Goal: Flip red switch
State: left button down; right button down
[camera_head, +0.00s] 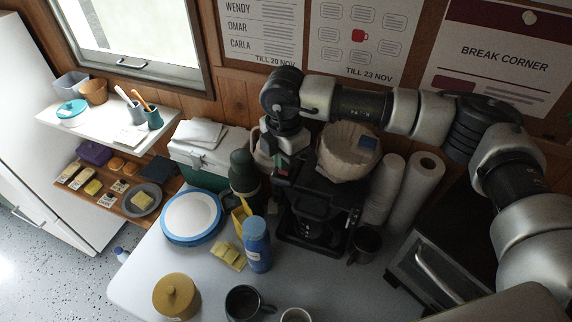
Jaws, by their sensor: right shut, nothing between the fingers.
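A black coffee machine (322,190) stands on the table, with a pale paper filter (347,152) on top and a dark carafe in its lower part. I cannot make out a red switch; the machine's back left side is partly hidden by my right gripper. My right gripper (279,163) points down at the machine's left rear edge and is shut, with nothing in it. I cannot tell whether it touches the machine. My left gripper is not in view.
A green flask (243,174) stands close left of my right gripper. A blue bottle (256,245) is in front of it. Paper rolls (422,181) and a toaster oven (432,262) stand right, under my arm.

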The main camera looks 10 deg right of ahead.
jog(key=shift+s+f+b, duration=0.1)
jog(key=shift+f+b, duration=0.4)
jog(key=shift+f, duration=0.1)
jog(key=shift+r, duration=0.15)
jog(key=shift+r+p, duration=0.6)
jog(key=shift+r, duration=0.3)
jog(key=shift+r+p, duration=1)
jog(key=shift+r, duration=1.55)
jog(key=shift+f, duration=0.1)
